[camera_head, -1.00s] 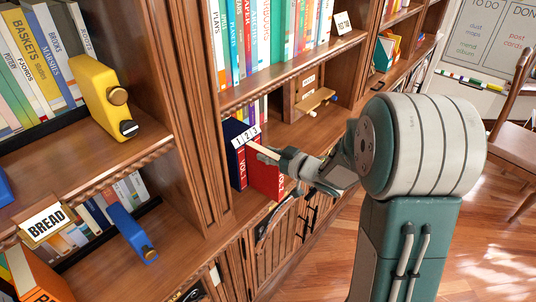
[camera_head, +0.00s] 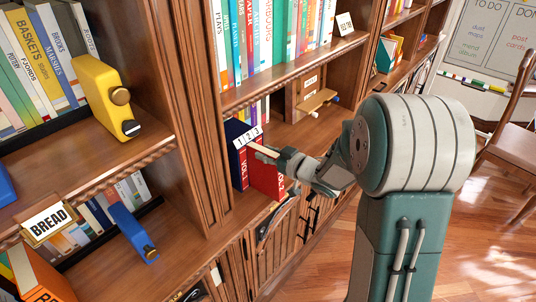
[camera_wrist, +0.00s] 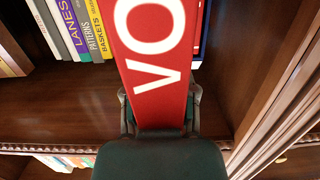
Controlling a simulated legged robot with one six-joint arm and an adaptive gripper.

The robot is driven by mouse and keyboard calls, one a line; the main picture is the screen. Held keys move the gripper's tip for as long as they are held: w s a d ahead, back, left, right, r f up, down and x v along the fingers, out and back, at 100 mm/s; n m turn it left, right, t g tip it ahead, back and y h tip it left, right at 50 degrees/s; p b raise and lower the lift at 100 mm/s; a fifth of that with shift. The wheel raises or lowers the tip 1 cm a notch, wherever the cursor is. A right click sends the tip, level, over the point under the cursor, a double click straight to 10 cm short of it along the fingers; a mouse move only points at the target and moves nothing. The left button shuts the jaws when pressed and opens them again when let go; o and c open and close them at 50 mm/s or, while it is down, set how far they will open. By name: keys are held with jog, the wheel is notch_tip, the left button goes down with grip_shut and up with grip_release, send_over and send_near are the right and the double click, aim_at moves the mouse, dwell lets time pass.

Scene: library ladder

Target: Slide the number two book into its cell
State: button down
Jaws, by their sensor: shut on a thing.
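A red book (camera_head: 266,180) stands upright in the low bay below a white "1 2 3" label (camera_head: 247,137). White letters run along its spine; its number is hidden. A dark blue book (camera_head: 236,158) stands just left of it. My gripper (camera_head: 272,154) is at the red book's spine. In the wrist view the red book (camera_wrist: 155,45) rises between the two fingers of my gripper (camera_wrist: 160,108), which is shut on it. A narrow blue strip (camera_wrist: 201,35) shows along the book's right side there. How deep the book sits in its cell is hard to tell.
A wooden upright (camera_head: 205,130) borders the bay on the left. A small wooden object with a peg (camera_head: 317,102) stands further right on the shelf.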

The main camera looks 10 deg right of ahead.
jog(key=shift+x, duration=1.15)
jog(key=shift+c, duration=1.6)
grip_release()
jog(key=shift+s, duration=0.1)
jog(key=v, duration=1.2)
